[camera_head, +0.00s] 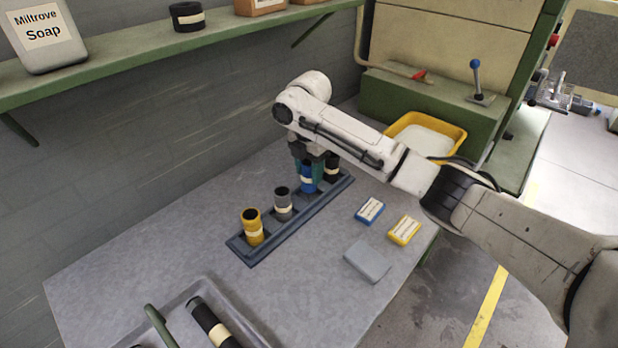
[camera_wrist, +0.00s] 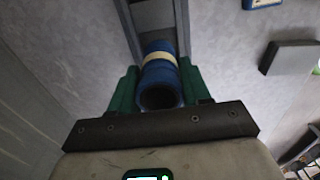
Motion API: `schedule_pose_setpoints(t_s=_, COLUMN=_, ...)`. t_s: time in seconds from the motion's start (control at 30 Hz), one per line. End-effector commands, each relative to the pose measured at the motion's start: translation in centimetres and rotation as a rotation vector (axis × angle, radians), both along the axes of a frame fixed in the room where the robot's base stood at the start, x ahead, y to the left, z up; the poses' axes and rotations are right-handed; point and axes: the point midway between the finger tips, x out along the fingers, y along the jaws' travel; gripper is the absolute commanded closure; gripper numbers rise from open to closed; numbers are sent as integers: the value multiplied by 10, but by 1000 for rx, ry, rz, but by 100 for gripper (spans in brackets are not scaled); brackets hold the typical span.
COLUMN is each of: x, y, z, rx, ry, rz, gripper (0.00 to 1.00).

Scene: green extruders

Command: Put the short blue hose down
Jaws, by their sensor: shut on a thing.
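The short blue hose (camera_head: 308,180), with a pale band, stands upright at the rack (camera_head: 239,250) between a grey hose and a black one. My gripper (camera_head: 309,163) is over its upper part, with its green fingers shut around it. In the wrist view, the green fingers (camera_wrist: 158,88) press on both sides of the blue hose (camera_wrist: 159,72), whose open end faces the camera. The rack (camera_wrist: 128,28) runs in line beyond the hose. I cannot tell whether the hose's lower end rests in the rack or hangs just above it.
A yellow hose (camera_head: 252,229), the grey hose (camera_head: 283,205) and the black hose (camera_head: 332,169) stand in the rack. A blue box (camera_head: 370,211), a yellow box (camera_head: 404,230) and a grey block (camera_head: 367,261) lie on the right. A tray with a long black hose (camera_head: 211,323) is in front.

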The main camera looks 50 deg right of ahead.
Motion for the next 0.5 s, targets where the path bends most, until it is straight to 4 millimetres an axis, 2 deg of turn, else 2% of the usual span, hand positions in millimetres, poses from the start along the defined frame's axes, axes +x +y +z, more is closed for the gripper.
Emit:
schedule_pose_setpoints(t_s=0.2, x=0, y=-1, z=-26, rx=-1, ry=1, rz=0, gripper=91)
schedule_pose_setpoints(t_s=0.5, x=0, y=0, z=-31, rx=-1, ry=0, rz=1, gripper=91)
